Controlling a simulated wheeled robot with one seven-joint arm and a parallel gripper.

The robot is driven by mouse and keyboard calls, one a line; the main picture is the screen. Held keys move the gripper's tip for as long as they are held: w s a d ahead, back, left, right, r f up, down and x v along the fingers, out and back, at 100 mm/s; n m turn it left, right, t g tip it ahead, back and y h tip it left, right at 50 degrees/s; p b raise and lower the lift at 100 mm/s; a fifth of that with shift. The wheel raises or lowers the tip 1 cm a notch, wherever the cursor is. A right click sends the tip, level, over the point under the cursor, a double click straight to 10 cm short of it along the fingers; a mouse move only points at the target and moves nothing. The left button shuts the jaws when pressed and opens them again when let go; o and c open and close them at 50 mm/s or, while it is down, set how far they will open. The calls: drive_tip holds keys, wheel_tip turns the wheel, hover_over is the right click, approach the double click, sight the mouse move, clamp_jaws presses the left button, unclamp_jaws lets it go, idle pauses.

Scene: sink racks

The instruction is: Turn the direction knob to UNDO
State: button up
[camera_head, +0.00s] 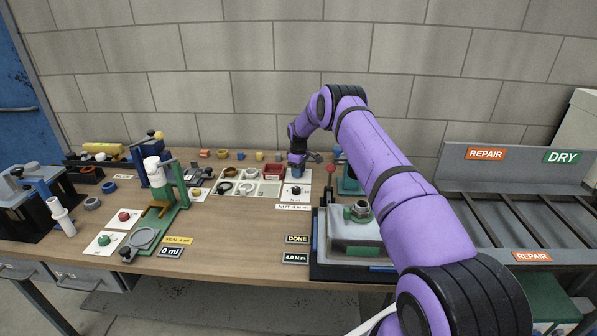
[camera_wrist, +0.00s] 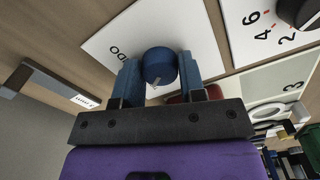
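The direction knob (camera_wrist: 159,64) is round and blue, with a pale mark toward its lower edge in the wrist view. In the head view my gripper (camera_head: 297,169) points down at the back of the bench and hides the knob.
A black numbered dial (camera_wrist: 304,10) on its own white plate is close beside the knob; it also shows in the head view (camera_head: 296,190). A grey machine (camera_head: 350,235) stands at front right.

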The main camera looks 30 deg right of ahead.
drive_tip(key=shift+m, duration=0.4)
drive_tip(key=m, duration=0.2)
drive_tip(key=shift+m, duration=0.4)
drive_tip(key=m, duration=0.3)
drive_tip(key=shift+m, duration=0.3)
drive_tip(key=m, duration=0.6)
drive_tip(key=shift+m, duration=0.3)
drive_tip(key=o, duration=0.9)
